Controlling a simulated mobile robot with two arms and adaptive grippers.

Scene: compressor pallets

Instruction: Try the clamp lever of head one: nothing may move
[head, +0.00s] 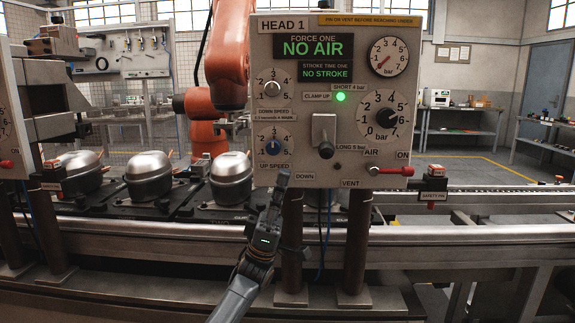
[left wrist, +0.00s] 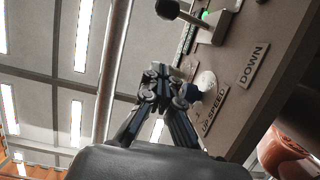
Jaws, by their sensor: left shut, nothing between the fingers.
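The HEAD 1 panel (head: 265,100) stands upright in the head view. Its clamp lever (head: 323,130) has a metal plate and a black knob that hangs downward, between the labels CLAMP UP and DOWN. A green lamp (head: 340,97) is lit above it. The lever also shows at the top of the left wrist view (left wrist: 210,27). My left gripper (head: 282,178) is shut and empty, just below the panel's lower left part and apart from the lever. In the left wrist view its fingertips (left wrist: 167,72) appear near the blue UP SPEED knob (left wrist: 193,92); contact cannot be told.
The panel's displays read NO AIR (head: 312,48) and NO STROKE (head: 325,75). A red air handle (head: 395,170) is at its lower right. Silver compressors (head: 232,180) stand on the line to the left. An orange robot arm (head: 228,60) is behind the panel.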

